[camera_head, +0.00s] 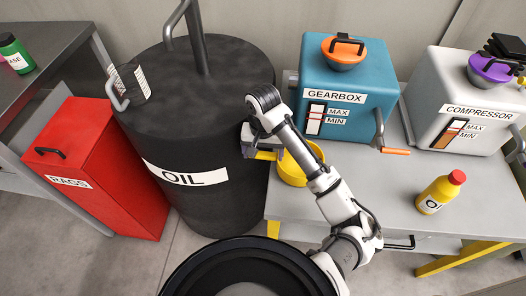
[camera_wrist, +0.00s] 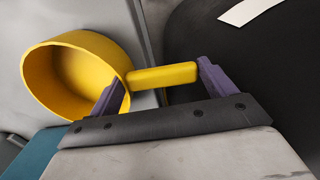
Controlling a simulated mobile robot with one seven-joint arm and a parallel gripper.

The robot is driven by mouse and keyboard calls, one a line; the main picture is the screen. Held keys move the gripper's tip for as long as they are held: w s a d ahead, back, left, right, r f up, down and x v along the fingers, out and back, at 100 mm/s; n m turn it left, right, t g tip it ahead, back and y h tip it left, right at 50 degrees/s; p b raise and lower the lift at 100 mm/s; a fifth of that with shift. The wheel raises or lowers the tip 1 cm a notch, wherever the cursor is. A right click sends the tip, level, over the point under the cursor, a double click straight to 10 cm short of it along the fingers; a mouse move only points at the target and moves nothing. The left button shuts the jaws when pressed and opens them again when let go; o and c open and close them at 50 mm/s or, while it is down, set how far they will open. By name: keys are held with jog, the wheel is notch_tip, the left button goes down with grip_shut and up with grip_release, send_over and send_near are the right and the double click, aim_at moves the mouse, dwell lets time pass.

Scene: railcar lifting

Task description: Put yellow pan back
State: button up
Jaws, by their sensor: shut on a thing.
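The yellow pan (camera_head: 291,172) is at the left end of the grey workbench (camera_head: 350,190), in front of the blue gearbox box. In the wrist view the pan (camera_wrist: 75,75) is a round, empty-looking yellow bowl with a straight handle (camera_wrist: 165,75). My gripper (camera_head: 262,154) is at the handle, between the pan and the black oil drum. The pan's bowl is tilted in the wrist view. My arm partly covers the pan in the head view. I cannot tell whether the pan touches the bench.
The black oil drum (camera_head: 205,130) stands close left of my gripper. The gearbox (camera_head: 345,90) and compressor (camera_head: 460,95) stand on the bench. A yellow bottle (camera_head: 440,192) stands at the right. A red rags bin (camera_head: 100,165) is at the left. The bench's middle front is clear.

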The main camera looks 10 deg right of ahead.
jog(key=shift+f, duration=0.2)
jog(key=o, duration=1.1)
notch_tip(320, 180, up, 12)
jog(key=shift+r+p, duration=0.25)
jog(key=shift+p, duration=0.2)
